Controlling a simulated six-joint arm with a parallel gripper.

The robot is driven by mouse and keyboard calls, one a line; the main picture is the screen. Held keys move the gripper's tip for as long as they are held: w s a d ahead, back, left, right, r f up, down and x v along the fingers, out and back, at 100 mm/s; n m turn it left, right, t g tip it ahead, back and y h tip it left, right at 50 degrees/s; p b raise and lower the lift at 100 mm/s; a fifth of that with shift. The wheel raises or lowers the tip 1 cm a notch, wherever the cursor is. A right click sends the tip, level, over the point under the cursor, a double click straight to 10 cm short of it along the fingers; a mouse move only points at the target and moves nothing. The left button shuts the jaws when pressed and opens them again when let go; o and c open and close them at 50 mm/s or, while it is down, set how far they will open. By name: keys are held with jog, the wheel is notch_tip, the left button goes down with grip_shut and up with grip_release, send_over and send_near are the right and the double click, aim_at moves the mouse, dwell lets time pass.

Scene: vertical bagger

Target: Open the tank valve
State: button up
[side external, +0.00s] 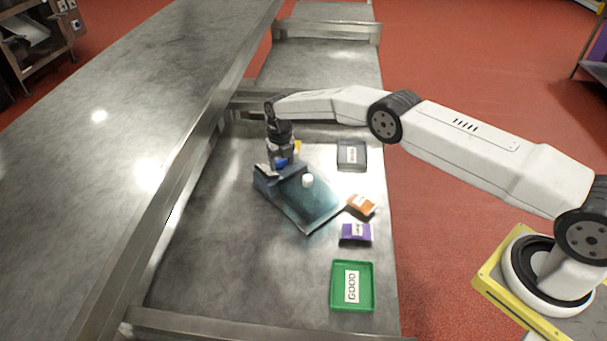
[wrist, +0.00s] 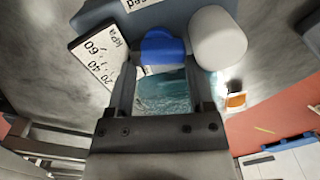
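The tank (side external: 311,205) is a dark blue-grey unit with a teal, see-through sloped front, standing on the metal table. A blue valve handle (wrist: 162,46) and a rounded white knob (wrist: 218,41) sit side by side on it; the white knob also shows in the side view (side external: 307,181). A white gauge face marked kPa (wrist: 98,52) is left of the handle. My gripper (wrist: 161,75) points down over the tank's back, fingers apart. The blue handle shows at the fingertips, between them in the picture; I cannot tell whether they touch it. The gauge needle is unclear.
A green tray labelled GOOD (side external: 337,300), a purple box (side external: 347,240), an orange box (side external: 366,203) and a dark grey tray (side external: 346,164) lie right of the tank. A raised metal rail (side external: 178,190) runs along the left. Table left and in front of the tank is clear.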

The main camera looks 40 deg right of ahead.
aim_at(282, 168)
jog(key=shift+r, duration=2.45)
jog(key=shift+r, duration=0.15)
notch_tip(282, 168, up, 8)
jog(key=shift+f, duration=0.25)
